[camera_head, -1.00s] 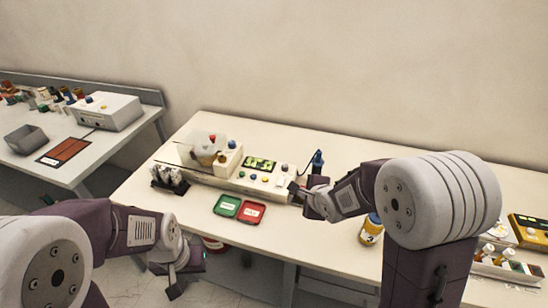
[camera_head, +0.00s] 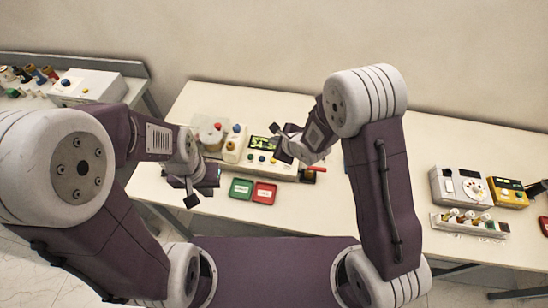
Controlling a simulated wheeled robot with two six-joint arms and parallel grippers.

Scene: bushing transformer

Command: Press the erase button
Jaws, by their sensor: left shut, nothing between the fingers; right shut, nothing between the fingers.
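A pale bench device (camera_head: 233,155) with a lit green display (camera_head: 261,143) and several coloured buttons stands on the main table. Its button lettering is too small to read, so I cannot tell which button is erase. A blue button (camera_head: 262,159) shows on its front. My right gripper (camera_head: 275,139) is shut and empty, over the device's right part beside the display, hiding some controls. I cannot tell whether it touches the device. My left gripper (camera_head: 193,197) is shut and empty, at the device's left end near the table's front edge.
A green tray (camera_head: 241,189) and a red tray (camera_head: 265,193) lie in front of the device. A red rod-like thing (camera_head: 315,169) is at its right. A white instrument (camera_head: 455,188), a yellow box (camera_head: 507,195) and a bottle rack (camera_head: 470,224) stand further right.

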